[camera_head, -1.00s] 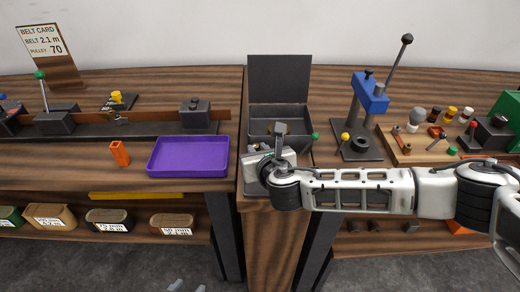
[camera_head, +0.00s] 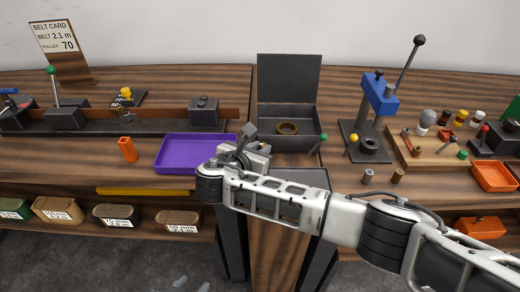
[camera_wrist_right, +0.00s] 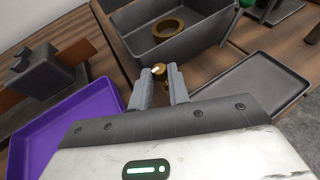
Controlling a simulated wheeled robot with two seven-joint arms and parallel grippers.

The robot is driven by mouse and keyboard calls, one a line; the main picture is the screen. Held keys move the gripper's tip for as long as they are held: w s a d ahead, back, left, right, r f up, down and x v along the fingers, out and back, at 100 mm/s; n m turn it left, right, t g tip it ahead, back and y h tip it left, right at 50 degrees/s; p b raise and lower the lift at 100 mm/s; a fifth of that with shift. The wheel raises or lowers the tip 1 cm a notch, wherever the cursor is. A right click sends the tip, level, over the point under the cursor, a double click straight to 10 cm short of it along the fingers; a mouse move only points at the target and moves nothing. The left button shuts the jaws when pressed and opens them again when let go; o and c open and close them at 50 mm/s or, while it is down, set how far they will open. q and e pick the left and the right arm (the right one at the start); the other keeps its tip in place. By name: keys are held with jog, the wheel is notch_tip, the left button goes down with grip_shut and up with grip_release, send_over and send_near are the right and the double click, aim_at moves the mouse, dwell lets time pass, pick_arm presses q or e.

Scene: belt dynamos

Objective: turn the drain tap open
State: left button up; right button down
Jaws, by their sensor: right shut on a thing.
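The dark open box (camera_head: 302,142) with a raised back lid stands at the middle of the bench, with a brass ring (camera_head: 287,128) lying inside; both also show in the right wrist view. A small brass tap (camera_wrist_right: 160,70) sits at the box's near left corner in that view. My right gripper (camera_wrist_right: 159,84) is shut on the tap, one grey finger on either side of it. In the head view my right gripper (camera_head: 247,140) is at the box's left front, and the tap is hidden there. How far the tap is turned I cannot tell.
A purple tray (camera_head: 185,154) lies left of my right gripper, with an orange block (camera_head: 127,150) beside it. A dark shallow tray (camera_wrist_right: 262,95) lies in front of the box. A blue press (camera_head: 379,95) stands to the right, near a wooden board of small parts (camera_head: 440,152).

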jog(key=shift+w+h, duration=0.1)
jog(key=shift+h, duration=0.2)
jog(key=c, duration=1.6)
grip_release()
jog(key=v, duration=1.6)
jog(key=shift+r, duration=0.15)
